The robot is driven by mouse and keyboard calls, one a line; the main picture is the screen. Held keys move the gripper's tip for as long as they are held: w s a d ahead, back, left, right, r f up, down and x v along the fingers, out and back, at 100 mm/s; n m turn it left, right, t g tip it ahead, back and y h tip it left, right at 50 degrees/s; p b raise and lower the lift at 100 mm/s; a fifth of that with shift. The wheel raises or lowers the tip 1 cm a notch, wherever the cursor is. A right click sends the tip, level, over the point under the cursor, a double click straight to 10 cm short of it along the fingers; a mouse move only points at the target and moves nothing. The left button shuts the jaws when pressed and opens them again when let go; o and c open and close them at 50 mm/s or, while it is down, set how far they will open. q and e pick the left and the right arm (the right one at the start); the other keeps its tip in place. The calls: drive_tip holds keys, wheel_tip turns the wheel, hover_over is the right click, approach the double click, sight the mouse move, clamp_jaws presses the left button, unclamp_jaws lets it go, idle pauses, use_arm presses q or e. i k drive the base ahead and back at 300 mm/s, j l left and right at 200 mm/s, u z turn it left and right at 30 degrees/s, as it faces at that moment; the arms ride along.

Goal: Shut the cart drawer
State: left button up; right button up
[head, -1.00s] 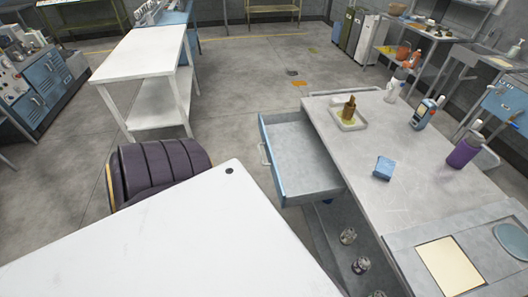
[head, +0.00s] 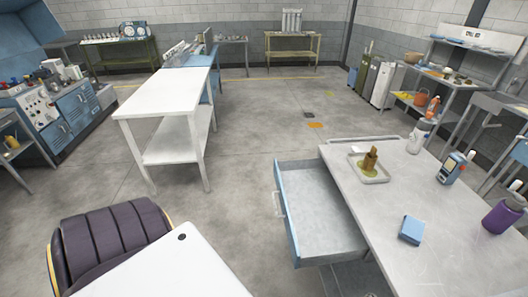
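The cart (head: 400,190) stands at the right with a grey metal top. Its drawer (head: 318,205) is pulled out to the left and looks empty. The drawer has a blue front (head: 287,215) with a pale handle (head: 278,204) on its outer face. Neither of my grippers shows in the head view.
On the cart top are a tray (head: 380,179) with a brown bottle, a blue box (head: 411,230), a blue handheld device (head: 452,168), a white bottle (head: 418,138) and a purple bottle (head: 502,216). A dark padded chair (head: 110,245) and white surface (head: 175,270) are near. Floor left of the drawer is clear.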

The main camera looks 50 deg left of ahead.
sight(321, 228)
drive_tip(key=i+j+u, duration=0.1)
drive_tip(key=u, duration=0.3)
drive_tip(key=i+j+u, duration=0.15)
drive_tip(key=u, duration=0.25)
drive_tip(key=i+j+u, duration=0.1)
drive_tip(key=u, duration=0.3)
